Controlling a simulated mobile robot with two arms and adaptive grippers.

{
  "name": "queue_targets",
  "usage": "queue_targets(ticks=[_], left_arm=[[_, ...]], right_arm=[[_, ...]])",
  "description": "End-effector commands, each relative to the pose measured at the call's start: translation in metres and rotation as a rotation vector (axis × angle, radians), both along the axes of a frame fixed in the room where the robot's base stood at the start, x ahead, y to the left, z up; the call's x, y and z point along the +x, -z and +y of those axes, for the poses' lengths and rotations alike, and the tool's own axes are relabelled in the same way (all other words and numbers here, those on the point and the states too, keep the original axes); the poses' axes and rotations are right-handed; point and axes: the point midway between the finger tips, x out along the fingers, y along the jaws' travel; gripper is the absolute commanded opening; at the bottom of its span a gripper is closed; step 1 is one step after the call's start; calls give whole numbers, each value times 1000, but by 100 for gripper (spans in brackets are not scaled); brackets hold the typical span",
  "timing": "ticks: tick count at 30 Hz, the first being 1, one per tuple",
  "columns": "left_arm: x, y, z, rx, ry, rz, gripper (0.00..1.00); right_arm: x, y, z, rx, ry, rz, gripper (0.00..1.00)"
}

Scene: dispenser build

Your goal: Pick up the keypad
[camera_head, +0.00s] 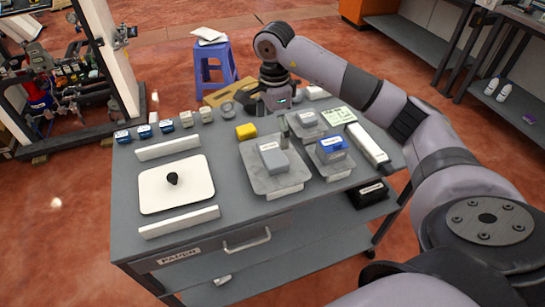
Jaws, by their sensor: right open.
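A pale flat panel (337,117) with dark markings lies at the back right of the grey cart top; it looks most like the keypad, but it is too small to be sure. My right gripper (277,104) hangs down at the cart's back edge, to the left of the panel and apart from it. It is open, and its fingertips are hard to make out; I see nothing held in it. My left gripper is not in view.
The cart (230,221) carries grey trays (259,183) with grey and blue-topped boxes, a long white block (367,147), a yellow block (246,131), a white plate (161,198) between two white bars, and several small parts along its back left. A blue stool (213,68) stands behind.

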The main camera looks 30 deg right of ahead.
Motion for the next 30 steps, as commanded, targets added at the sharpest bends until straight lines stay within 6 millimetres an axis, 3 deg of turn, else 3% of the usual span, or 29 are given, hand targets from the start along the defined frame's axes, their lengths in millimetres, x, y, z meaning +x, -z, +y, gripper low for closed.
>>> queue_targets(ticks=[4,14,21,30], left_arm=[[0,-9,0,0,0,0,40],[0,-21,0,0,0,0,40],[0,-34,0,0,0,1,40],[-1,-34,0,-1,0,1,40]], right_arm=[[-1,26,1,2,-1,5,100],[0,54,2,2,0,5,100],[3,89,4,3,-1,2,100],[4,95,3,2,-1,-1,100]])
